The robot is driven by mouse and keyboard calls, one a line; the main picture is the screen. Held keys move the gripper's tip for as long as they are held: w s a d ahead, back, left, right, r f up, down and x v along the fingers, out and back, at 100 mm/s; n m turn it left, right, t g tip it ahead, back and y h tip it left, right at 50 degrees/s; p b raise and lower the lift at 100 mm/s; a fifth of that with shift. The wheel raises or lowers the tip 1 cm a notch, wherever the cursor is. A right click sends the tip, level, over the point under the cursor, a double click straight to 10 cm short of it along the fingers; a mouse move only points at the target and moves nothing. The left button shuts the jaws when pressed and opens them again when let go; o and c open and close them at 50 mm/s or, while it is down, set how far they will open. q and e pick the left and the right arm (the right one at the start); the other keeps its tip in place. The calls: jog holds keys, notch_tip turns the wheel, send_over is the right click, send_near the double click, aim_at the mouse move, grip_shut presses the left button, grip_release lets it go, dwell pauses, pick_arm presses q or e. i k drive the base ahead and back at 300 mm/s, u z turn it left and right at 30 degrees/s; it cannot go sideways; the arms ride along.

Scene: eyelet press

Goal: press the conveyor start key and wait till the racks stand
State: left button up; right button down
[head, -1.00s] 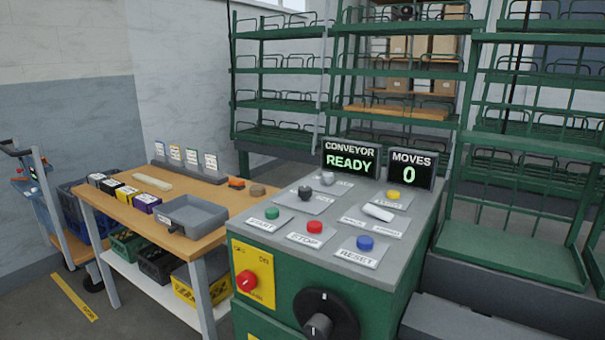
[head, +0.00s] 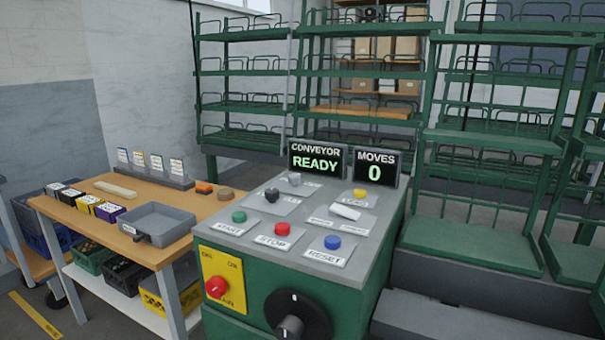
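The green start key (head: 239,216) sits at the front left of the grey console top (head: 375,225), above a plate reading START. The red stop key (head: 282,229) and the blue reset key (head: 332,242) are to its right. The conveyor display (head: 316,161) reads CONVEYOR READY, and the display beside it (head: 375,169) reads MOVES 0. Green racks (head: 490,140) with wire shelves stand behind and to the right of the console. Neither of my grippers shows in the head view, and nothing touches the keys.
A wooden workbench (head: 95,218) at left holds a grey tray (head: 158,222), small coloured boxes and card holders. The console front has a red knob (head: 216,287) and a large black rotary switch (head: 297,312). A yellow key (head: 360,193) is at the console's back right.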

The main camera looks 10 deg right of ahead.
aim_at(239, 217)
jog(key=u, duration=0.95)
jog(key=k, duration=1.25)
jog(key=u, duration=1.1)
jog(key=i, duration=1.3)
jog(key=z, duration=0.6)
jog(key=i, duration=1.6)
jog(key=z, duration=1.95)
jog(key=i, duration=0.65)
jog(key=z, duration=0.65)
